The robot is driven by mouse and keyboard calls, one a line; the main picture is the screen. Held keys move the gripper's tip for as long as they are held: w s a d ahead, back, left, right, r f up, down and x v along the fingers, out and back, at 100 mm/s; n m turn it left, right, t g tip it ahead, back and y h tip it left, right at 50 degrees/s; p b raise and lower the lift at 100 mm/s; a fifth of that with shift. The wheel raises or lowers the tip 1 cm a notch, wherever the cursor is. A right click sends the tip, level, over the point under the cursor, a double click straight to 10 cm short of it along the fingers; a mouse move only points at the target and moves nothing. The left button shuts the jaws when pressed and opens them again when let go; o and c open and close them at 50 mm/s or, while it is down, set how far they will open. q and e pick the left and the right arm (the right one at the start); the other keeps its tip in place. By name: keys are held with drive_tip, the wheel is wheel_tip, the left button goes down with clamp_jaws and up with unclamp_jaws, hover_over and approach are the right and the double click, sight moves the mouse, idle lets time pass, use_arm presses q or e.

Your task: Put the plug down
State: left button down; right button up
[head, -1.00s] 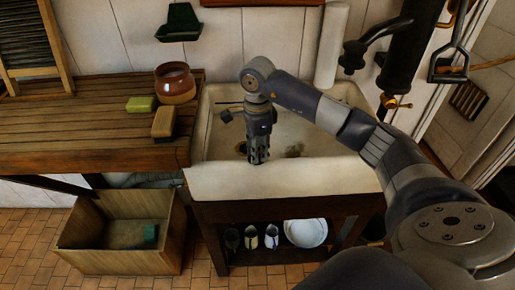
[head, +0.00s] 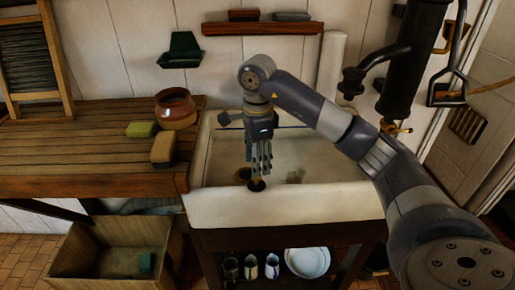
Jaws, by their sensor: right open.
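The plug (head: 257,185) is a small dark, round piece just below the fingertips of my right gripper, at the inner side of the sink's front rim. My right gripper (head: 260,171) points down over the pale sink (head: 335,205) with its fingers open. I cannot tell whether the fingertips still touch the plug. A brownish round spot (head: 242,174), perhaps the drain, shows in the basin just left of the fingers. My left gripper is out of view.
A wooden crate (head: 75,262) stands below. A dark pump (head: 412,65) rises behind the sink's right side.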

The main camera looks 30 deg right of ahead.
drive_tip(key=shift+r, duration=2.95)
